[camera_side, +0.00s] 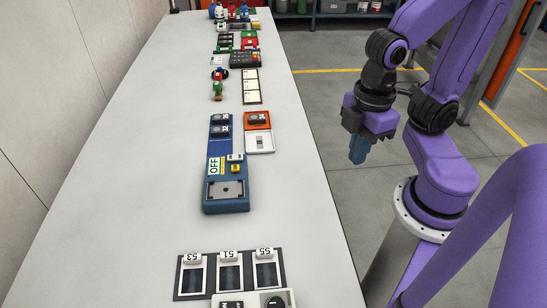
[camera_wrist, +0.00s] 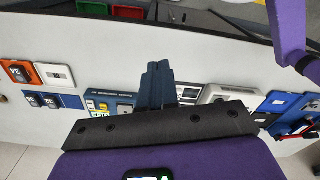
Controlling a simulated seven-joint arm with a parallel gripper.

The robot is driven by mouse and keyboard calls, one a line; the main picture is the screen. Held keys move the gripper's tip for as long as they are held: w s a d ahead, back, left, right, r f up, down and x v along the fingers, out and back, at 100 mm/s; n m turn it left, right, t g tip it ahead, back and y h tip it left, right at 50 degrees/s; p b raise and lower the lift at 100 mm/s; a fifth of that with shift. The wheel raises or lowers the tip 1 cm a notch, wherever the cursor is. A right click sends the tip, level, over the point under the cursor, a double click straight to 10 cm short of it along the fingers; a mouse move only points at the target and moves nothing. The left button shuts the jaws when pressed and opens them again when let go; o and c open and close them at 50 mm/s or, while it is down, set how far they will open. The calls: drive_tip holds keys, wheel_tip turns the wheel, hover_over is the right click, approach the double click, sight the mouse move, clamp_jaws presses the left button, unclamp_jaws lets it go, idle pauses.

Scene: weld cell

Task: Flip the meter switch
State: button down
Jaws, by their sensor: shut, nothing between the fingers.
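In the wrist view, a blue box that looks like the meter (camera_wrist: 122,96) lies just left of the fingers, with small yellow-green and white parts. My gripper (camera_side: 357,158) hangs beyond the table's right edge, apart from the meter. Its blue fingers are together and empty; they also show in the wrist view (camera_wrist: 158,66).
Blue modules (camera_side: 220,128) and an orange and white switch pair (camera_side: 259,132) lie just behind the meter. In front stand numbered dark-framed panels (camera_side: 229,292) and a white device (camera_side: 253,300). Several small items line the far table. The table's left side (camera_side: 120,180) is clear.

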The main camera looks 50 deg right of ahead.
drive_tip(key=w+a+r+n, duration=0.1)
drive_tip(key=w+a+n, duration=0.2)
drive_tip(key=w, duration=0.4)
drive_tip(key=w+a+r+n, duration=0.1)
drive_tip(key=w+a+n, duration=0.25)
drive_tip(key=w, duration=0.45)
drive_tip(key=n, duration=0.8)
hover_over(230, 157)
drive_tip(key=shift+f, duration=0.5)
wheel_tip(230, 157, down, 14)
drive_tip(key=shift+f, duration=0.1)
